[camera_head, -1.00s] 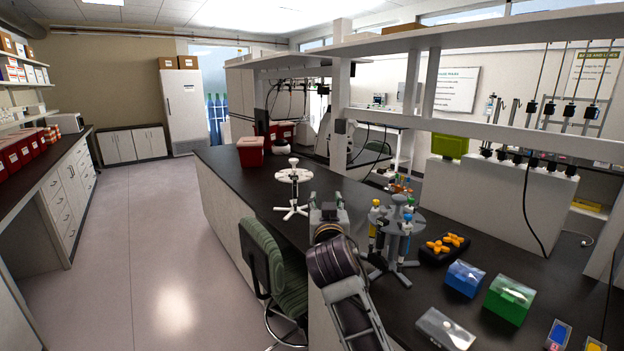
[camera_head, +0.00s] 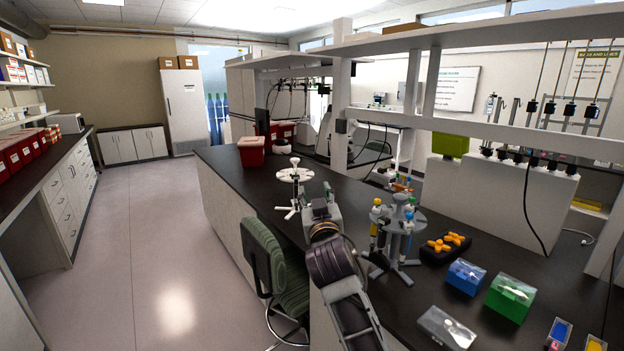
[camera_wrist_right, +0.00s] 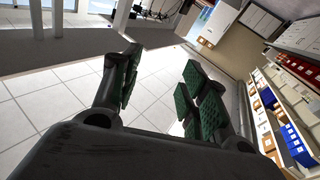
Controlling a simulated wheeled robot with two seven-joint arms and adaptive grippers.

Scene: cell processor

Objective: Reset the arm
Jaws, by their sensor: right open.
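My right arm reaches up from the bottom of the head view, with its gripper (camera_head: 326,190) over the black bench, between the white round rack and the pipette stand. In the right wrist view the right gripper (camera_wrist_right: 158,95) is open, its green-padded fingers apart with only floor and shelves seen between them. The fingertips are small in the head view, partly hidden behind the wrist. My left gripper is not in view.
The pipette stand (camera_head: 399,240) is close to the right of the arm. The white round rack (camera_head: 293,176) stands behind the gripper. A blue box (camera_head: 466,277), a green box (camera_head: 510,297) and an orange-topped black rack (camera_head: 445,247) lie further right. A green chair (camera_head: 275,265) is left.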

